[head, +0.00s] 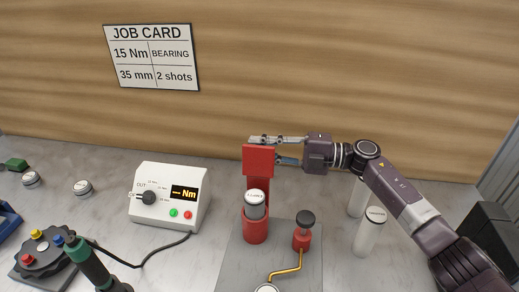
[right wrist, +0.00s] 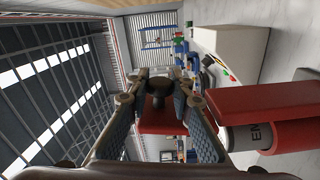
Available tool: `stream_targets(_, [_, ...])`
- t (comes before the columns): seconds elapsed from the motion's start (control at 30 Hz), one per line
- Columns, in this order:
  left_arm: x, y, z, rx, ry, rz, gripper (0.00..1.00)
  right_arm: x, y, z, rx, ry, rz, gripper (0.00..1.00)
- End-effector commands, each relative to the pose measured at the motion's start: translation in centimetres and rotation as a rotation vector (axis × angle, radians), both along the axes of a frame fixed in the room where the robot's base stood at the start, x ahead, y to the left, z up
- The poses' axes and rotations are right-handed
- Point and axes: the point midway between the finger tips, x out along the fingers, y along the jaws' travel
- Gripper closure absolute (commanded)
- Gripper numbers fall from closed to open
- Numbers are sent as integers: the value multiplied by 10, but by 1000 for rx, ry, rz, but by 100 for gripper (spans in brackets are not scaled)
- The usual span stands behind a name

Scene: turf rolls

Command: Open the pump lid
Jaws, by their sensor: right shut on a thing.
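The pump (head: 254,232) is a red cylinder on a grey plate, with a grey, white-topped cartridge (head: 255,205) standing in it. Its red lid (head: 258,161) stands up above and behind the cartridge, swung clear of it. My right gripper (head: 266,148) reaches in from the right and is shut at the top of the lid. In the right wrist view the fingers (right wrist: 162,85) close around a dark knob on the red lid (right wrist: 160,118). The cartridge (right wrist: 243,137) shows there with the letters "EM". My left gripper is not in view.
A black-topped red plunger (head: 303,232) with a yellow pipe shares the grey plate (head: 240,275). White cylinders (head: 370,230) stand right, under my right arm. A torque display box (head: 170,195) and a green-handled tool (head: 90,265) are left. A job card (head: 152,57) hangs behind.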

Motion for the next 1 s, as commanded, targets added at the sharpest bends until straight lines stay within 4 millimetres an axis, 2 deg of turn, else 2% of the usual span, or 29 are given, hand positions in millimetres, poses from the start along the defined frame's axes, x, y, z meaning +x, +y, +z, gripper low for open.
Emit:
stream_targets(0.6, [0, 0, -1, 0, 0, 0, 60, 4, -1, 0, 10, 38, -3, 100])
stream_targets(0.63, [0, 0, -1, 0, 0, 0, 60, 4, -1, 0, 10, 38, -3, 77])
stream_targets(0.77, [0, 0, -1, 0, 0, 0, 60, 3, -1, -1, 9, 38, -2, 63])
stream_targets(1.0, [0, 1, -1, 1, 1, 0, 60, 3, -1, -1, 9, 39, -1, 61])
